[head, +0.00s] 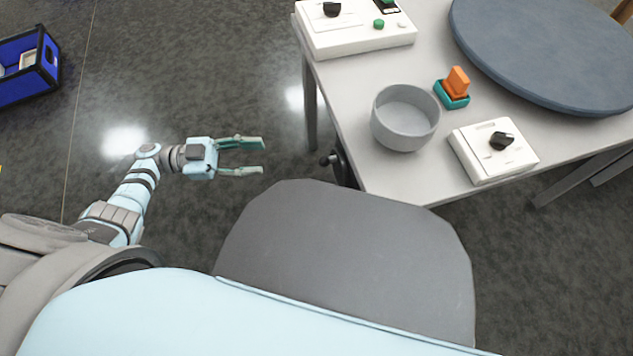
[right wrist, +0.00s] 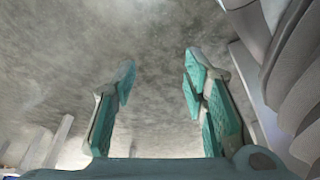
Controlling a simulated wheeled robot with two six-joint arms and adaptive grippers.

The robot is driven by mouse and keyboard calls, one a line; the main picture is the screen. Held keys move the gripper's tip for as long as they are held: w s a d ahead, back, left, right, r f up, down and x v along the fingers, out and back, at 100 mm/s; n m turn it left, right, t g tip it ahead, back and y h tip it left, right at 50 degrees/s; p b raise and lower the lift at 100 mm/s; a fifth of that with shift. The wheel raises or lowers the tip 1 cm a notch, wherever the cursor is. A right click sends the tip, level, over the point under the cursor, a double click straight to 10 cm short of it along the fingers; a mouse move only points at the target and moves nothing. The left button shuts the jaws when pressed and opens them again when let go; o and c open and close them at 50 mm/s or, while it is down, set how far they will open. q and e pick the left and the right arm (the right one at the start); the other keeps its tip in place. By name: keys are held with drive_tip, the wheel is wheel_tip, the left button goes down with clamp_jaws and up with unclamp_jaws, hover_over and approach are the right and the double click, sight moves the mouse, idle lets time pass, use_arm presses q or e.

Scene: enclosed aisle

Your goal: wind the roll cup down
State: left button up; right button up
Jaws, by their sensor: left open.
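A round grey cup-like bowl (head: 404,118) stands upright and empty on the light grey table (head: 385,180), near its left edge. A dark crank-like part with a small knob (head: 328,160) sticks out from the table's left side, below the top. I cannot tell which part the task calls the roll cup. My left gripper (head: 262,155) is open and empty over the floor, to the left of the knob and apart from it. My right gripper (right wrist: 158,78) shows only in the right wrist view, with its fingers apart and nothing between them.
A white box with a black knob (head: 494,150), a teal tray with an orange block (head: 457,82), a blue-grey disc (head: 550,50) and a white control panel (head: 355,30) are on the table. A blue crate (head: 28,68) is at far left. The floor between is clear.

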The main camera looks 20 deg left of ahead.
use_arm(q)
drive_tip(key=s+x, duration=0.1)
drive_tip(key=x, duration=1.3)
drive_tip(key=shift+s+d+r+m+g+p, duration=0.25)
drive_tip(key=shift+d+m+g+p, duration=0.1)
drive_tip(key=shift+g+p, duration=0.1)
drive_tip(key=shift+c, duration=0.5)
clamp_jaws()
